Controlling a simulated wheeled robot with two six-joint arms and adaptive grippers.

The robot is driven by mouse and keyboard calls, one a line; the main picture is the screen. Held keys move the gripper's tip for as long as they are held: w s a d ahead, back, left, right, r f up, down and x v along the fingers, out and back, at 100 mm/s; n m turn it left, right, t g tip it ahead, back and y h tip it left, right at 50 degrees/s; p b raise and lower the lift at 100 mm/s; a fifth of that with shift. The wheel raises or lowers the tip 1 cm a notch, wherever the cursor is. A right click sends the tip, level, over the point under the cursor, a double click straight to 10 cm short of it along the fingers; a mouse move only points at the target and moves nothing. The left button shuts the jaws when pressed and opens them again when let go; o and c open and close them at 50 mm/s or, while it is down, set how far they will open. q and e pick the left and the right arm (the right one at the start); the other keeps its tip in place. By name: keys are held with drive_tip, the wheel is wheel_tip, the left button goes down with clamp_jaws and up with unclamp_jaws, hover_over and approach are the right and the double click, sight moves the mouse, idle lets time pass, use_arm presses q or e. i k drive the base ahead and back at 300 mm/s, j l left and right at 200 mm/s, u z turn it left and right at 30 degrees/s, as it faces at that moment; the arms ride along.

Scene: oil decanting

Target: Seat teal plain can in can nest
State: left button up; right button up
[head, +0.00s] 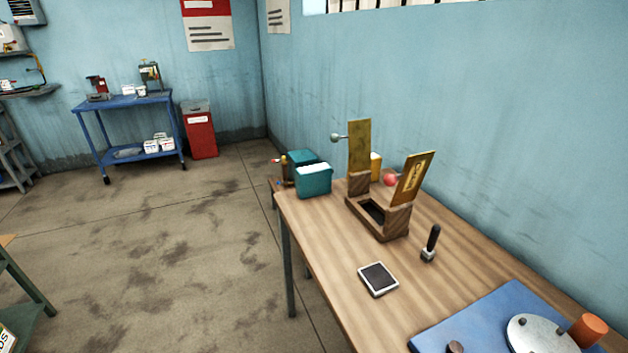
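I make out no teal plain can and no can nest for certain in the head view. Neither of my grippers is in view.
A dark-handled tool (431,243) and a dark pad in a light frame (378,279) sit on the table. A blue mat (478,318) holds a grey disc (538,335) near an orange cylinder (588,330). A blue cart (125,101) and red bin (198,130) stand behind open floor.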

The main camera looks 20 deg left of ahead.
sight(387, 225)
drive_tip(key=i+j+z, duration=0.15)
drive_tip(key=j, duration=0.25)
drive_tip(key=i+j+z, duration=0.15)
drive_tip(key=j, duration=0.3)
drive_tip(key=i+j+z, duration=0.1)
drive_tip(key=i+j, duration=0.15)
drive_tip(key=j, duration=0.2)
drive_tip(key=i+j+z, duration=0.15)
drive_tip(key=j, duration=0.35)
drive_tip(key=i+j+z, duration=0.15)
drive_tip(key=j, duration=0.3)
drive_tip(key=j+z, duration=0.15)
drive_tip(key=j, duration=0.35)
